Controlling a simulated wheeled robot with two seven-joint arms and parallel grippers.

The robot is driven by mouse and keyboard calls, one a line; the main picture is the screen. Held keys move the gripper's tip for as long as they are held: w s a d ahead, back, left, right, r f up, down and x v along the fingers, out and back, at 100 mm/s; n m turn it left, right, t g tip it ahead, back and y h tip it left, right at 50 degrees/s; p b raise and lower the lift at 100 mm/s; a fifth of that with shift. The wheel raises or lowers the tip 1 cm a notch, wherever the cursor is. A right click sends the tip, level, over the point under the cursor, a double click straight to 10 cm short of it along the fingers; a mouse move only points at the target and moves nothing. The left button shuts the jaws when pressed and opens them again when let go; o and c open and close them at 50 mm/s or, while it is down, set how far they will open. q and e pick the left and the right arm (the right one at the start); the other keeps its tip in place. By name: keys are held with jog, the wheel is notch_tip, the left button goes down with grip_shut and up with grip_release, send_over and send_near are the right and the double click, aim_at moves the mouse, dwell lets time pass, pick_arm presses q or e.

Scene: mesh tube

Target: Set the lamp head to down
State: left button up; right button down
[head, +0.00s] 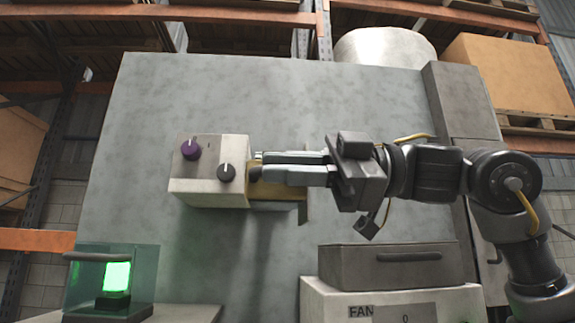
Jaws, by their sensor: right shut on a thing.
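A beige control box (210,190) is mounted on the grey panel. My right gripper (258,170) reaches in from the right, fingers level, at the box's right side. It is shut on a small dark part (254,174) there, mostly hidden by the fingers. A yellowish plate (290,187) shows behind the fingers. A lit green lamp (117,277) stands in a clear case at lower left; I cannot tell whether it is the lamp head. My left gripper is not in view.
The clear case (85,277) has a dark handle on top. A grey lidded box (390,266) sits on a pale unit marked FAN (330,300) below my right arm. The panel (270,90) above the gripper is bare. Shelving with boxes stands behind.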

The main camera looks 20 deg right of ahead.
jog(key=shift+w+a+f, duration=0.15)
jog(key=shift+a+f, duration=0.05)
jog(key=shift+f, duration=0.5)
jog(key=c, duration=1.6)
grip_release()
jog(key=shift+c, duration=0.2)
jog(key=shift+o, duration=0.9)
jog(key=shift+s+d, duration=0.1)
jog(key=shift+s, duration=0.2)
jog(key=shift+s+r, duration=0.1)
jog(key=shift+w+r, duration=0.1)
jog(key=shift+w, duration=0.15)
